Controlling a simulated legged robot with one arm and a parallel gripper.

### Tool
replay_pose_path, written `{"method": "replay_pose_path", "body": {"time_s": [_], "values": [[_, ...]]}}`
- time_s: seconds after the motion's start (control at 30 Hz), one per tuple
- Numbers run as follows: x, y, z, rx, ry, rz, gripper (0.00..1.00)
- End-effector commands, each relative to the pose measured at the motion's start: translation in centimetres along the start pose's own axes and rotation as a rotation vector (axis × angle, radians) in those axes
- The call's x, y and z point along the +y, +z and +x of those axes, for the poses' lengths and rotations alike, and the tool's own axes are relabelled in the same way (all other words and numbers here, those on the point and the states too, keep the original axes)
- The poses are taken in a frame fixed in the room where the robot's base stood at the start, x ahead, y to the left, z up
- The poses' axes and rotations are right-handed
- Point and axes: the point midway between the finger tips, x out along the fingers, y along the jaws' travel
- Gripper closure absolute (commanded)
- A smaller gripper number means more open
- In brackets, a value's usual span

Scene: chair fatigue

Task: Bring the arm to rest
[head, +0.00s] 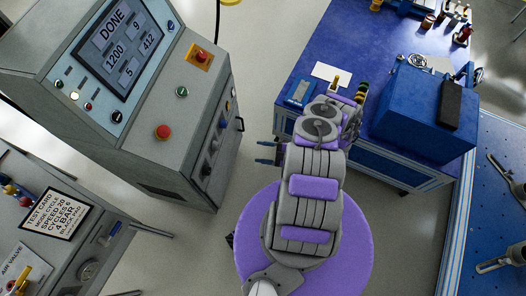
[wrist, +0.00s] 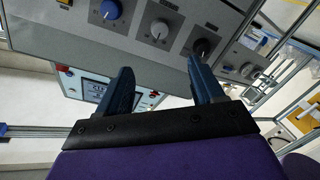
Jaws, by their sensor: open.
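My arm, grey with purple panels, reaches up the middle of the head view and is folded at the far end near the blue bench. My gripper (head: 258,153) points left from it, with two dark blue fingers apart and nothing between them. In the wrist view my gripper (wrist: 160,70) is open and empty. Its fingers point toward the grey control panel (wrist: 176,28), which has a blue, a white and a black knob. I cannot tell the exact gap, but no touch shows.
A grey control cabinet (head: 150,150) stands left, its screen (head: 115,47) reading DONE. The blue bench (head: 352,45) carries a blue box (head: 405,98) beside my arm. A test card (head: 57,214) lies on a console lower left. Bare floor shows between cabinet and bench.

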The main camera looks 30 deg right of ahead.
Motion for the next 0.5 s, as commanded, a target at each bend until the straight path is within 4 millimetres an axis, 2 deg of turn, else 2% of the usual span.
{"method": "replay_pose_path", "body": {"time_s": [0.4,0.5], "values": [[0.05,0.01,0.05,-0.001,0.000,0.000,0.33],[0.84,0.30,0.37,-0.014,-0.003,-0.008,0.33]]}}
